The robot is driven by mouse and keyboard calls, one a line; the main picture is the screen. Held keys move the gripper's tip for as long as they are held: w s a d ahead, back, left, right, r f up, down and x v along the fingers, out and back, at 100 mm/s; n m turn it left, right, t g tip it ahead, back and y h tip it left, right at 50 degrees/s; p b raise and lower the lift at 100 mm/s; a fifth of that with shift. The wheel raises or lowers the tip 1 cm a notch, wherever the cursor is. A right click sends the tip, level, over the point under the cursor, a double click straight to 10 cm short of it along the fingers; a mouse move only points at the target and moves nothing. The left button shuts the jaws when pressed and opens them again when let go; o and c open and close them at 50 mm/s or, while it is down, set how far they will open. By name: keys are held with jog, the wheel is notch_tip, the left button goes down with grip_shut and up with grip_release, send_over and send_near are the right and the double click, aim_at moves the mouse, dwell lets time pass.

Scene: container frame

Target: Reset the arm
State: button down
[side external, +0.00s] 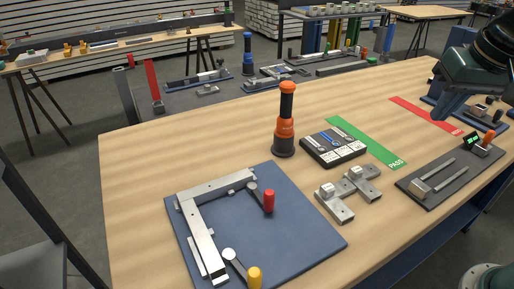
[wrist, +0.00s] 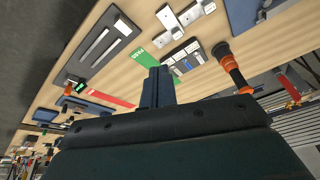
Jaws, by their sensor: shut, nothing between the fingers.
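My gripper (wrist: 158,88) shows in the wrist view, its dark fingers together and nothing between them. It is above the wooden workbench (side external: 130,160), with the green PASS strip (wrist: 147,57) beyond its tips. In the side external view my dark green arm (side external: 475,75) is at the upper right, over the bench's right side near the red strip (side external: 425,114). The fingertips are not clear there.
A blue plate (side external: 290,240) with an L-shaped metal frame and red and yellow clamps lies in front. An orange-black tool (side external: 285,125) stands upright. A dark tray (side external: 333,148), grey metal brackets (side external: 348,192) and a slotted black fixture (side external: 440,180) lie rightward. Bare wood shows at left.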

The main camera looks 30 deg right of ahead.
jog(key=s+f+n+t+y, duration=0.1)
jog(key=s+f+n+t, duration=0.1)
jog(key=s+n, duration=0.3)
jog(key=s+f, duration=0.1)
jog(key=s, duration=0.2)
jog(key=shift+s+d+f, duration=0.25)
jog(key=shift+s+f, duration=0.05)
jog(key=shift+s, duration=0.05)
dwell(0.6)
